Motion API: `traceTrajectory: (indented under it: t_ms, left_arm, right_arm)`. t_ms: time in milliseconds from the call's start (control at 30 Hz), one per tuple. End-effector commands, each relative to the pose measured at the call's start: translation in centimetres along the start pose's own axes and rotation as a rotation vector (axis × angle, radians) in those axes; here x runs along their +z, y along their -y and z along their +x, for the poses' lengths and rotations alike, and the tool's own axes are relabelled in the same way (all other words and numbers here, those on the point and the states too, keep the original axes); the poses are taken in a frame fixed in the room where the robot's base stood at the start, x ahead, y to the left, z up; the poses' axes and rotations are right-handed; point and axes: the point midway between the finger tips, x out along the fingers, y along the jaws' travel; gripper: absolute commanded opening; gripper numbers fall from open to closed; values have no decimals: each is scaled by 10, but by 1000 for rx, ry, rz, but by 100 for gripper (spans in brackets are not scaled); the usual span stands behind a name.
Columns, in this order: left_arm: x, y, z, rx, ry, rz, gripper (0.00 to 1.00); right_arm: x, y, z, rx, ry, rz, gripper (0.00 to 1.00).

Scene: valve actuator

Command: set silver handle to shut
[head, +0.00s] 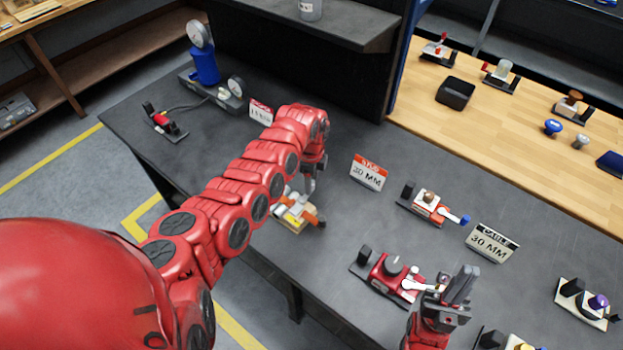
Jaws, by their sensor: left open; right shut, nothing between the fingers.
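A red valve unit (385,270) sits on the dark table, with a dark knob and a pale, silvery lever (414,285) toward its right end. I cannot tell for sure that this lever is the silver handle. My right gripper (462,284) is shut and empty, fingers pointing up, just right of that lever; it hides part of the unit's right end. Another valve unit (432,208) has a pale lever with a blue tip. My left gripper (311,184) is open, above a small unit (297,212) with yellow and orange parts. My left arm hides some of the table.
Signs (369,172) and (491,242) reading 30 MM stand on the table. A blue pump with gauges (204,66) and a small red device (163,122) are at the back left. More valve units stand at right. A wooden bench (520,130) lies behind.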

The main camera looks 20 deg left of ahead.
Motion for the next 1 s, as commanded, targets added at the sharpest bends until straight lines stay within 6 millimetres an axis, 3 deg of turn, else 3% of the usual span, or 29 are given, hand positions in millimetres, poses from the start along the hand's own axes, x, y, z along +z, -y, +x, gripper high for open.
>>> traceTrajectory:
  t_ms: [200, 500, 1000]
  left_arm:
    - [0, 0, 0, 0, 0, 0, 55]
    - [0, 0, 0, -1, 0, 0, 1]
    - [0, 0, -1, -1, 3, 49, 0]
  right_arm:
    - [0, 0, 0, 0, 0, 0, 0]
    - [0, 0, 0, 0, 0, 0, 0]
    - [0, 0, -2, 0, 0, 0, 0]
